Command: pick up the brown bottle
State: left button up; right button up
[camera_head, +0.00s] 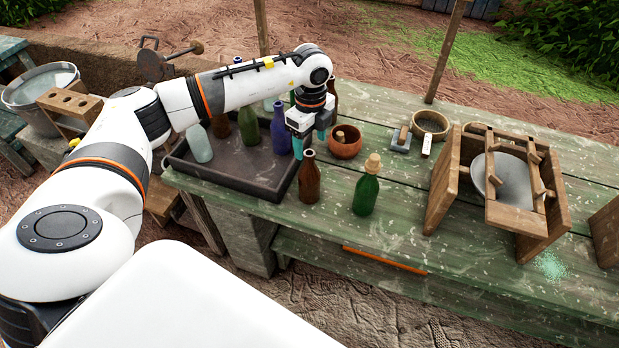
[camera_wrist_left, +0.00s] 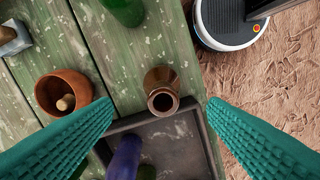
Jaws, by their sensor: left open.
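A brown bottle (camera_head: 309,180) stands upright on the green table just off the right edge of the dark tray (camera_head: 240,182). In the left wrist view the brown bottle (camera_wrist_left: 161,80) shows from above, its open mouth between the two teal fingers. My left gripper (camera_head: 311,138) is open and empty, above and behind this bottle in the head view. No finger visibly touches it. Another brown bottle (camera_head: 220,125) stands in the tray, and part of a third (camera_head: 333,92) shows behind the gripper. My right gripper is out of view.
The tray holds several bottles, including a blue one (camera_head: 281,130) close to the gripper. A terracotta bowl (camera_head: 345,148) and a corked green bottle (camera_head: 366,194) stand to the right. A wooden frame (camera_head: 545,215) is farther right. The table's front middle is clear.

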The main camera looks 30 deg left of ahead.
aim_at(310, 153)
pick_arm(q)
notch_tip(310, 153, down, 2)
jog(key=shift+f, duration=0.1)
jog(key=shift+s+f+p, duration=0.1)
jog(key=shift+f+p, duration=0.4)
jog(key=shift+p, duration=0.15)
notch_tip(310, 153, down, 4)
jog(key=shift+r+p, duration=0.15)
jog(key=shift+p, duration=0.65)
jog(key=shift+f, duration=0.4)
jog(key=shift+c, duration=0.4)
jog(key=c, duration=1.4)
